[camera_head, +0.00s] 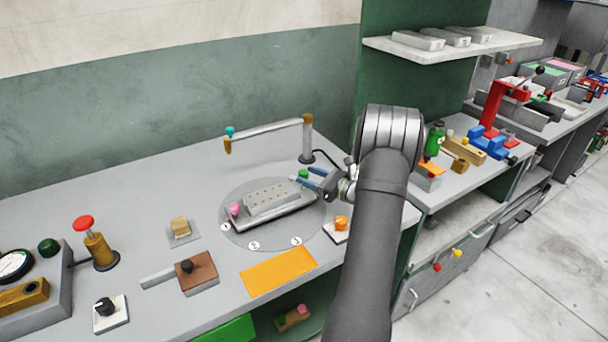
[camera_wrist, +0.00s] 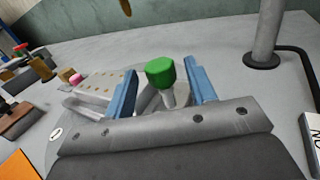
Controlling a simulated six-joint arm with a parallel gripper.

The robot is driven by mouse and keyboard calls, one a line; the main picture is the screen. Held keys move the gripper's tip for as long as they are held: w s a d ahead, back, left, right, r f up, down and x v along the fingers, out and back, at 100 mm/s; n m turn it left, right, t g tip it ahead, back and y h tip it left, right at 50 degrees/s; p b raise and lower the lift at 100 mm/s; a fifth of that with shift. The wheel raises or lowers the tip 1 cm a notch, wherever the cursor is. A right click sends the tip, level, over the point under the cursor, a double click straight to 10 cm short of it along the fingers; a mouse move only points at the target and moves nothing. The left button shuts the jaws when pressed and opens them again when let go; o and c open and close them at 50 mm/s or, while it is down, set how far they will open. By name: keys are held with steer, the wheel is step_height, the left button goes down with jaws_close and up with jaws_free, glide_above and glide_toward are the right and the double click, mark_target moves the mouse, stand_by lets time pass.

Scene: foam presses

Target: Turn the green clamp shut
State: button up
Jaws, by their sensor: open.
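The green clamp (camera_head: 303,174) is a small green knob on a short grey stem at the right end of a grey tray-like fixture (camera_head: 290,215) on the round plate. In the wrist view, the green clamp (camera_wrist: 161,73) stands between the two blue fingers of my gripper (camera_wrist: 160,88). My gripper (camera_head: 313,178) is open, with a visible gap between the knob and each finger. A pink knob (camera_head: 234,209) is at the fixture's other end. The stem's lower part is hidden behind the gripper's body in the wrist view.
A post with a horizontal arm (camera_head: 268,132) stands behind the fixture. An orange button (camera_head: 341,223) is at the right, near the bench edge. An orange mat (camera_head: 278,271) lies in front. A brown block with a handle (camera_head: 196,272) and a red button (camera_head: 84,223) are at the left.

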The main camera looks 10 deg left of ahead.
steer(key=shift+x, duration=1.25)
steer(key=c, duration=1)
steer(key=shift+o, duration=0.3)
steer(key=shift+n+g+y, duration=0.2)
steer(key=shift+n+g, duration=0.9)
steer(key=shift+g, duration=0.6)
steer(key=shift+n+g+y, duration=0.2)
steer(key=shift+n+g, duration=0.9)
steer(key=shift+g, duration=0.6)
steer(key=o, duration=0.9)
steer(key=shift+o, duration=0.2)
steer(key=shift+r, duration=0.1)
